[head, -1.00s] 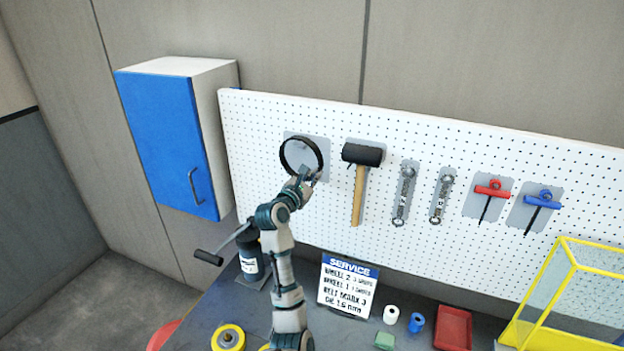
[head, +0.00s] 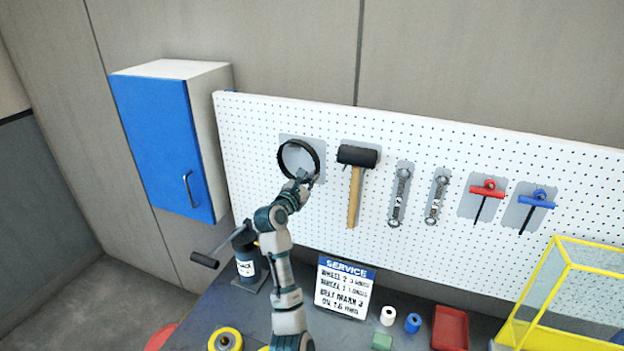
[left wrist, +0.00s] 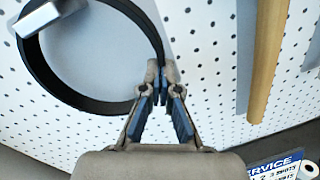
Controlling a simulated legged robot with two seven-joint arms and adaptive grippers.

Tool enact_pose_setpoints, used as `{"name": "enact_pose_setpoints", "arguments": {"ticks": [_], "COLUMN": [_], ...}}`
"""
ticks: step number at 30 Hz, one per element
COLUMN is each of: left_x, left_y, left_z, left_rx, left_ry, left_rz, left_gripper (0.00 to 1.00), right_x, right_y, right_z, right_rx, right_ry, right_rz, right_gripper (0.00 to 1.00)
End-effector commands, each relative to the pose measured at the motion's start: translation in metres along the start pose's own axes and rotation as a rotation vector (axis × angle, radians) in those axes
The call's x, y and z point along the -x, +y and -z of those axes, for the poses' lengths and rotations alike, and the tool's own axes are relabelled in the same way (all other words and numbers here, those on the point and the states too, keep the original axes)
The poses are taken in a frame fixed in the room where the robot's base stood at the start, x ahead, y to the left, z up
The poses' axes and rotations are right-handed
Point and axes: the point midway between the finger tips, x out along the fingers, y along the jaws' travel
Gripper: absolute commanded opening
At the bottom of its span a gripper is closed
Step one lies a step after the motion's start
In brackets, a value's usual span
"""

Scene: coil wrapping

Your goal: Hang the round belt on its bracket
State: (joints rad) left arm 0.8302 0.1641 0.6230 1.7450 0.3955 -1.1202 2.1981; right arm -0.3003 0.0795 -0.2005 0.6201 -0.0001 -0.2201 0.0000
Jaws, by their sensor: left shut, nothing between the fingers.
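The round belt is a thin black ring (head: 280,158) in front of a grey plate (head: 285,139) on the pegboard. In the left wrist view the belt (left wrist: 88,103) fills the upper left, and a pale bracket (left wrist: 48,16) crosses its upper-left rim. I cannot tell whether the belt's weight rests on the bracket. My left gripper (head: 312,179) is at the belt's lower-right edge. In the left wrist view its fingertips (left wrist: 163,76) are shut close beside the rim, with nothing held between them. My right gripper is not in view.
A mallet (head: 354,195) hangs just right of the belt, then two wrenches and red and blue T-handles. A blue cabinet (head: 160,145) is at the left.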

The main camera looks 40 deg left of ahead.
Motion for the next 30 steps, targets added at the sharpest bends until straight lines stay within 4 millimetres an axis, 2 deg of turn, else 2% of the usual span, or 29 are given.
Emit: {"name": "enact_pose_setpoints", "arguments": {"ticks": [5, 6, 10, 18, 22, 26, 30], "left_x": [-0.001, -0.001, -0.001, 0.000, 0.008, 0.030, 0.063], "left_y": [-0.001, -0.001, -0.001, -0.001, -0.001, -0.001, 0.000], "left_z": [0.001, 0.001, 0.001, 0.001, 0.001, 0.001, 0.002], "left_rx": [0.000, 0.000, 0.000, 0.000, 0.001, 0.000, 0.000], "left_ry": [0.002, 0.003, 0.002, 0.002, 0.001, 0.001, 0.001], "left_rz": [0.003, 0.003, 0.003, 0.002, 0.002, 0.000, -0.001], "left_gripper": [0.00, 0.05, 0.35, 0.35, 0.35, 0.35, 0.35], "right_x": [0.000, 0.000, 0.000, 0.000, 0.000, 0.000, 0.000], "right_y": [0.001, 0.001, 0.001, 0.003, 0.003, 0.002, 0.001], "right_z": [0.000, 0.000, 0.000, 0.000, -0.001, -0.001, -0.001], "right_rx": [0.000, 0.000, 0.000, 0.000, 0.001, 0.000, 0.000], "right_ry": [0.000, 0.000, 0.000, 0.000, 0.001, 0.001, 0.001], "right_rz": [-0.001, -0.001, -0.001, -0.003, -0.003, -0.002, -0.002], "right_gripper": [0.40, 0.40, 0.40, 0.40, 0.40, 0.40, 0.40]}}
